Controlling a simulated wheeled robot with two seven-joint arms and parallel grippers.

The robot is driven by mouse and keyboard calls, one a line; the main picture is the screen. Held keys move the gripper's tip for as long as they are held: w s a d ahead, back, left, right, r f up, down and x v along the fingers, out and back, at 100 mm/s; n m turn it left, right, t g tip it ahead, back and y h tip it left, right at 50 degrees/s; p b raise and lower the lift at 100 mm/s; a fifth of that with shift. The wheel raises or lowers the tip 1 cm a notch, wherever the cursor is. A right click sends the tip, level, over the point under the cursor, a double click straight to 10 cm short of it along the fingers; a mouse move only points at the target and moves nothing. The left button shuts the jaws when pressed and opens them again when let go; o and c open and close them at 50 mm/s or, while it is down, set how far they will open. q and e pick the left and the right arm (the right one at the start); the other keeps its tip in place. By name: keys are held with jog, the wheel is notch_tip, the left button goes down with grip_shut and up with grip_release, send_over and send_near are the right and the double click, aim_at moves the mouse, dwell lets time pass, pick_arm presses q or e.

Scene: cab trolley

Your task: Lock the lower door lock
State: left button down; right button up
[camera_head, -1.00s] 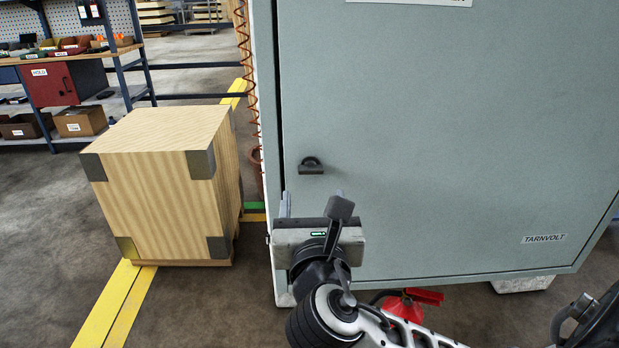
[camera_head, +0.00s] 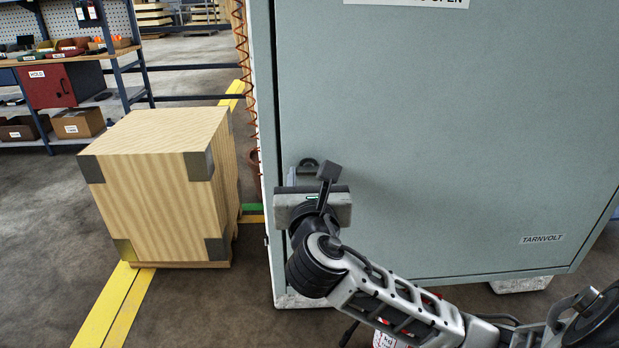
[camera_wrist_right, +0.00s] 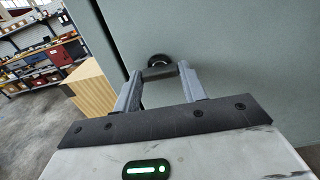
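The lower door lock (camera_head: 308,163) is a small dark fitting with a round top on the left side of the grey-green cabinet door (camera_head: 450,150). My right gripper (camera_head: 308,176) is right at it in the head view, covering its lower part. In the right wrist view the lock (camera_wrist_right: 159,64) sits just beyond and between the tips of the two fingers of the right gripper (camera_wrist_right: 160,78). The fingers are apart with a gap between them, so the gripper is open. I cannot tell whether a finger touches the lock. My left gripper is not in view.
A wooden crate (camera_head: 155,185) stands on the floor left of the cabinet, beside yellow floor tape (camera_head: 105,315). An orange coiled cable (camera_head: 246,70) hangs along the cabinet's left edge. A workbench (camera_head: 90,60) stands at the far left.

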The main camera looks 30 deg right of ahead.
jog(key=shift+m+p, duration=0.3)
jog(key=shift+m, duration=0.1)
jog(key=m+p, duration=0.1)
jog(key=m, duration=0.3)
jog(key=shift+p, duration=0.4)
jog(key=m, duration=0.4)
jog(key=shift+m+p, duration=0.3)
jog(key=shift+p, duration=0.1)
jog(key=m, duration=0.8)
jog(key=shift+b, duration=0.4)
jog(key=shift+m, duration=0.5)
jog(key=o, duration=1)
